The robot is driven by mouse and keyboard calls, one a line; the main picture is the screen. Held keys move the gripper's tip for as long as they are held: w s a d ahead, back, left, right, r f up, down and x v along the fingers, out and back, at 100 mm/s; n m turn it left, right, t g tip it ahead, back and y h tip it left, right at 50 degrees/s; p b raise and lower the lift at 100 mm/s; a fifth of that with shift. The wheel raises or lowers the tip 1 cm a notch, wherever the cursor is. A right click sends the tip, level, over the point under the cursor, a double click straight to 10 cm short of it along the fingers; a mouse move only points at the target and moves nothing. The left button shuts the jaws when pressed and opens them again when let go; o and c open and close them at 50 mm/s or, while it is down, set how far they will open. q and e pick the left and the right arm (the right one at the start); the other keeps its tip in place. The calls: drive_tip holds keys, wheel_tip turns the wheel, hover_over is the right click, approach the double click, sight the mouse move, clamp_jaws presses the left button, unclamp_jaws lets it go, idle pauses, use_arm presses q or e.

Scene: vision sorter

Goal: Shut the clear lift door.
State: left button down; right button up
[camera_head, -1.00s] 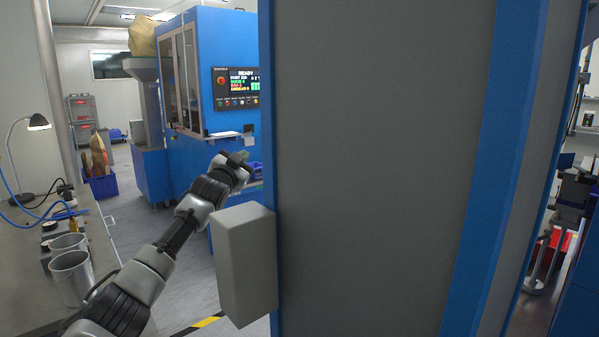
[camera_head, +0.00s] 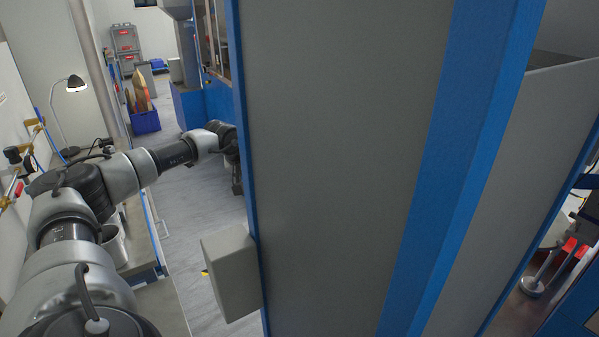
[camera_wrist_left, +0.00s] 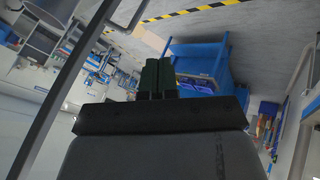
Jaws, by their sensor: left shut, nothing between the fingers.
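In the head view, a clear framed panel (camera_head: 220,38) shows on the blue machine at the top, cut off by the large grey panel in front; I cannot tell whether it is the lift door. In the left wrist view, a dark frame bar (camera_wrist_left: 62,85) crosses the left side; it may be a clear door's edge, but I cannot tell. My left gripper (camera_head: 237,182) is beside the grey panel's left edge, partly hidden. In the left wrist view its fingers (camera_wrist_left: 157,76) are together and empty. My right gripper is out of view.
The large grey panel with blue edges (camera_head: 335,150) fills the middle, with a grey box (camera_head: 231,273) on its left side. A bench with a metal cup (camera_head: 114,246) and a lamp (camera_head: 76,84) stands at left. A blue bin (camera_head: 145,121) is on the floor behind.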

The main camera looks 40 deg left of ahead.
use_arm(q)
drive_tip(key=w+d+f+p, duration=0.2)
drive_tip(key=w+f+p, duration=0.3)
drive_tip(key=w+f, duration=0.3)
drive_tip(key=shift+w+p, duration=0.4)
drive_tip(key=shift+w, duration=0.1)
